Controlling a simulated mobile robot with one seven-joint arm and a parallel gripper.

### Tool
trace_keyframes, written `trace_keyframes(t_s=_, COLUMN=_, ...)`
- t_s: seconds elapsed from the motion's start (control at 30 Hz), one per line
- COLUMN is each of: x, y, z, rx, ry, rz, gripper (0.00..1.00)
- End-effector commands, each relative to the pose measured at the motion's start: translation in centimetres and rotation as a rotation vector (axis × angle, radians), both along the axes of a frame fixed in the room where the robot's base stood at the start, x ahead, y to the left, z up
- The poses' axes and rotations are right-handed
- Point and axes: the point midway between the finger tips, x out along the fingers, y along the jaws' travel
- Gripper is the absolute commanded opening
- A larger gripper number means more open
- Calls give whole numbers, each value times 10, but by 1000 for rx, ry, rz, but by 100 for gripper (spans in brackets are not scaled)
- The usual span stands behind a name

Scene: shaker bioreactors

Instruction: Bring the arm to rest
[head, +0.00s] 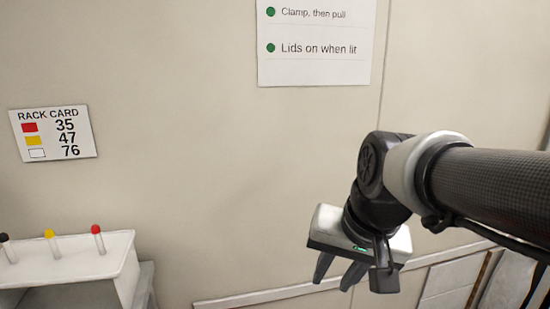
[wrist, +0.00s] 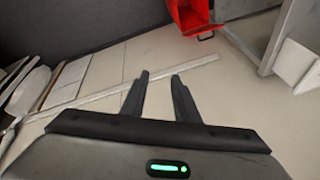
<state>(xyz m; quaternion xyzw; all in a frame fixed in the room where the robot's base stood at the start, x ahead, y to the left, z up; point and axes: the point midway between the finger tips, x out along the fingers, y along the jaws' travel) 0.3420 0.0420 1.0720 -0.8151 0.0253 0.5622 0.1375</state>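My arm (head: 490,185) reaches in from the right edge of the head view, in front of the wall. My gripper (head: 332,282) hangs at its end with the fingers pointing down. In the wrist view, the two dark fingers of my gripper (wrist: 160,76) stand apart with a gap between them. Nothing is between the fingers, and they touch nothing. A green light glows on the gripper body.
A white rack (head: 75,258) at lower left holds tubes with black, yellow (head: 52,243) and red (head: 98,239) caps. A rack card (head: 54,133) and a sign (head: 315,40) are on the wall. The wrist view shows a red container (wrist: 190,15) at the top.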

Motion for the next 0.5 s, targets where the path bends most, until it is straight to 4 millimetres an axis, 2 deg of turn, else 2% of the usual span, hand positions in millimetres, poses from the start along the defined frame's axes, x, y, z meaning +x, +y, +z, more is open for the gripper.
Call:
trace_keyframes(t_s=0.1, x=-28, y=-16, z=1, rx=-68, ry=-53, rz=65, gripper=28)
trace_keyframes(t_s=0.37, x=-73, y=-42, z=-7, rx=-210, ry=-131, rz=181, gripper=28)
trace_keyframes(t_s=0.43, x=-73, y=-43, z=17, rx=-216, ry=-131, rz=189, gripper=28)
trace_keyframes(t_s=0.5, x=-73, y=-42, z=31, rx=-214, ry=-128, rz=189, gripper=28)
